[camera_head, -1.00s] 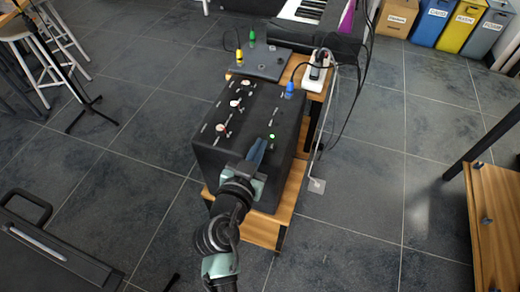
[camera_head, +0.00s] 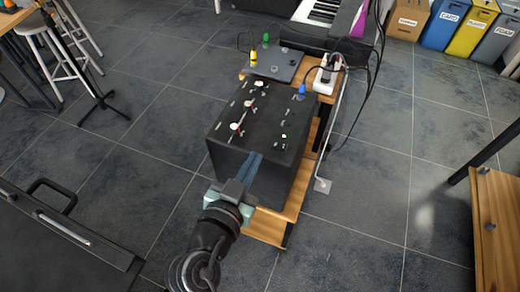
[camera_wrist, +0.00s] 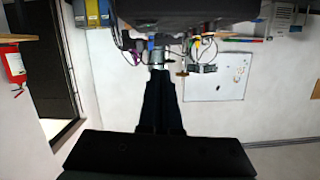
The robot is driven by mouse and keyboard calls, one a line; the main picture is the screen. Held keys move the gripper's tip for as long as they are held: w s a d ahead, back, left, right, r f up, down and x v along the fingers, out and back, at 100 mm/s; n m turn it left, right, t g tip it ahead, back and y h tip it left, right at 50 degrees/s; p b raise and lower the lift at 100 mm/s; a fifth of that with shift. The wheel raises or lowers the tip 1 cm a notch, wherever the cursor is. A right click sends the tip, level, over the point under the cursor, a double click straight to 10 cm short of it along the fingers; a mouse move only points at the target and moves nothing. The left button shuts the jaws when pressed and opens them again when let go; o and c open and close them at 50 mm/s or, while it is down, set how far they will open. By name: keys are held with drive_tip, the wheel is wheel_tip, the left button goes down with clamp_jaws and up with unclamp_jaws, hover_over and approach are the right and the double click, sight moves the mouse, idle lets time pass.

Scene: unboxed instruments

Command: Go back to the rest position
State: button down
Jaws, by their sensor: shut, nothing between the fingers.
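My gripper (camera_head: 250,168) shows in the head view in front of the near side of a black box (camera_head: 262,115) with knobs, switches and a lit green light on top. Its two dark fingers lie together with nothing between them. I cannot tell whether the fingertips touch the box. In the wrist view my gripper (camera_wrist: 160,78) points away from the camera with its fingers together, and a whiteboard (camera_wrist: 218,85) hangs on the wall beyond.
The box stands on a wooden stand (camera_head: 268,228). Behind it are a grey plate with coloured plugs (camera_head: 275,64), a white power strip (camera_head: 327,75) and loose cables. A black case (camera_head: 60,250) lies at lower left. Open floor (camera_head: 365,180) lies right of the stand.

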drive_tip(key=shift+s+a+r, duration=0.1)
drive_tip(key=shift+s, duration=0.2)
idle(0.4)
